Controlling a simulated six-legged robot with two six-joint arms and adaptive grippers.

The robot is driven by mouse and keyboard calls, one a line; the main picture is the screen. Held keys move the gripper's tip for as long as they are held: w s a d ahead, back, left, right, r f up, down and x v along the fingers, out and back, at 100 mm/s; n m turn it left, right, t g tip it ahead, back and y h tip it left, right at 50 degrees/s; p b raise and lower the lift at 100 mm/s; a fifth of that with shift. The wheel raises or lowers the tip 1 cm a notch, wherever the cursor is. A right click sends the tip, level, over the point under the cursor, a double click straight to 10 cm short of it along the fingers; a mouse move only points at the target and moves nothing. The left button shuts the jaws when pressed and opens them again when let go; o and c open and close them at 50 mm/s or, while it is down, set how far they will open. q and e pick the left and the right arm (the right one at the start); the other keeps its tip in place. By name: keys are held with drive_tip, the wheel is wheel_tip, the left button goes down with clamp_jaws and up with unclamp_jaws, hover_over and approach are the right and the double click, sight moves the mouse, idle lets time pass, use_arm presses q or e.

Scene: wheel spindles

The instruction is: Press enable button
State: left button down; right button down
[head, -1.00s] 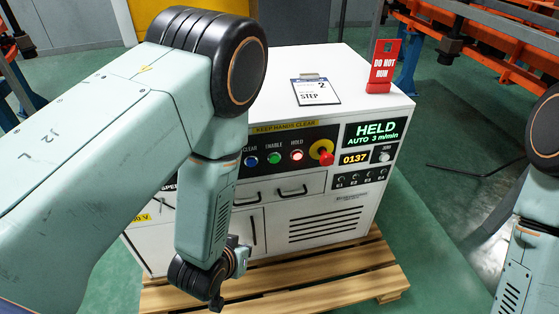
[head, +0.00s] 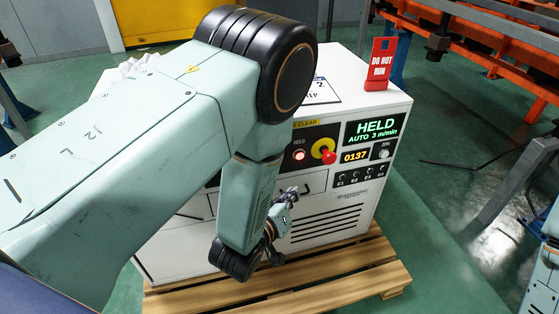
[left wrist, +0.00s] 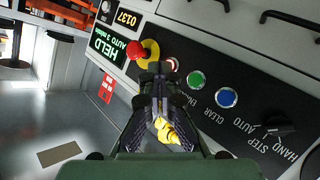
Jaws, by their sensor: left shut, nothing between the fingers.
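The green ENABLE button (left wrist: 196,79) shows in the left wrist view on the dark control panel, between the blue CLEAR button (left wrist: 227,97) and the HOLD button (left wrist: 172,64). In the head view my left arm hides ENABLE and CLEAR; the lit red HOLD button (head: 299,156) stays visible. My left gripper (head: 290,195) is shut and empty, in front of the cabinet and below the panel in the head view. In the wrist view its fingertips (left wrist: 158,70) overlap the panel near HOLD, left of ENABLE. I see no contact with ENABLE. My right gripper is out of view.
A red emergency stop on a yellow disc (head: 324,152) sits right of HOLD. The display (head: 375,129) reads HELD, AUTO 3 m/min. A red DO NOT RUN tag (head: 380,65) and a clipboard (head: 322,91) are on the cabinet top. A wooden pallet (head: 345,285) lies underneath.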

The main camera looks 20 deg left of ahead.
use_arm(q)
drive_tip(key=shift+s+a+r, duration=0.1)
drive_tip(key=shift+s, duration=0.05)
drive_tip(key=w+a+b, duration=0.3)
drive_tip(key=w+a, duration=0.2)
drive_tip(key=w, duration=0.2)
drive_tip(key=shift+w+b, duration=0.25)
drive_tip(key=shift+b, duration=0.05)
idle(1.5)
drive_tip(key=shift+w+a, duration=0.2)
drive_tip(key=shift+w, duration=0.15)
